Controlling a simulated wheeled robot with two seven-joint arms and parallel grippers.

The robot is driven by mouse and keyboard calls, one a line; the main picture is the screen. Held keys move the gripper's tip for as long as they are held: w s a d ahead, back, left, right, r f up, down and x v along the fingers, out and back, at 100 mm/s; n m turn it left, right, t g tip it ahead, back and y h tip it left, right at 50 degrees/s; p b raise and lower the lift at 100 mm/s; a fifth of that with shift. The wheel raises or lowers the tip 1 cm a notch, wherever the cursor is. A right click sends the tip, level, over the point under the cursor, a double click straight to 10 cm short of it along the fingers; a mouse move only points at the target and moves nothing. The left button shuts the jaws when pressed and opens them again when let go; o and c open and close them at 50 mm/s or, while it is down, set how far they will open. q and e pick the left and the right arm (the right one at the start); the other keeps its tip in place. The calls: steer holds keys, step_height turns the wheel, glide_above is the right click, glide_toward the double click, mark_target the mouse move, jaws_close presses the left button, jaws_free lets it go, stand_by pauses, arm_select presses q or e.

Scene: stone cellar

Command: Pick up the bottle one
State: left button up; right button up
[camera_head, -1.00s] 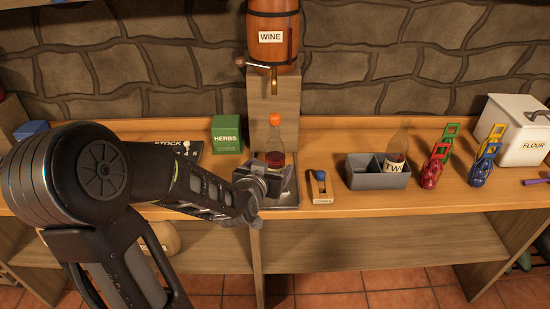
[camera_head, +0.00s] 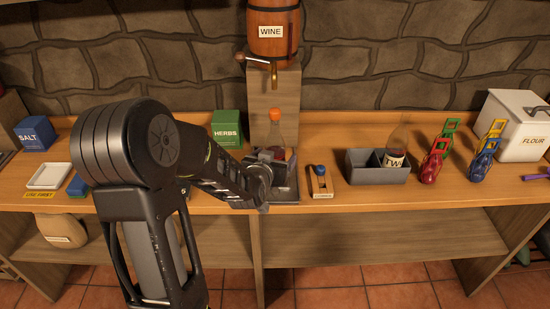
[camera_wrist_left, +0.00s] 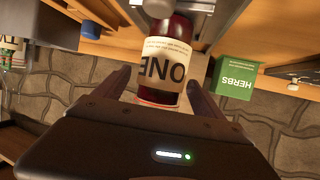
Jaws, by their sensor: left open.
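Bottle one (camera_head: 275,132) has an orange cap and dark red contents. It stands in the grey tray (camera_head: 287,195) below the wine barrel's tap. In the left wrist view the bottle (camera_wrist_left: 168,75) shows upside down, its cream label reading "ONE". My left gripper (camera_head: 274,158) is at the bottle and hides its lower part in the head view. In the left wrist view the open fingers (camera_wrist_left: 158,88) are on either side of the bottle; I cannot tell whether they touch it. My right gripper is not in view.
The wine barrel (camera_head: 272,32) and tap are above the bottle. Bottle two (camera_head: 396,145) stands in a grey divided box (camera_head: 375,175) to the right. A small holder with a blue knob (camera_head: 321,183) is close by. The green herbs box (camera_head: 227,127) is left.

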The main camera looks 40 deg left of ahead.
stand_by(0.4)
arm_select(q)
jaws_close()
stand_by(0.8)
steer(key=shift+r, duration=0.1)
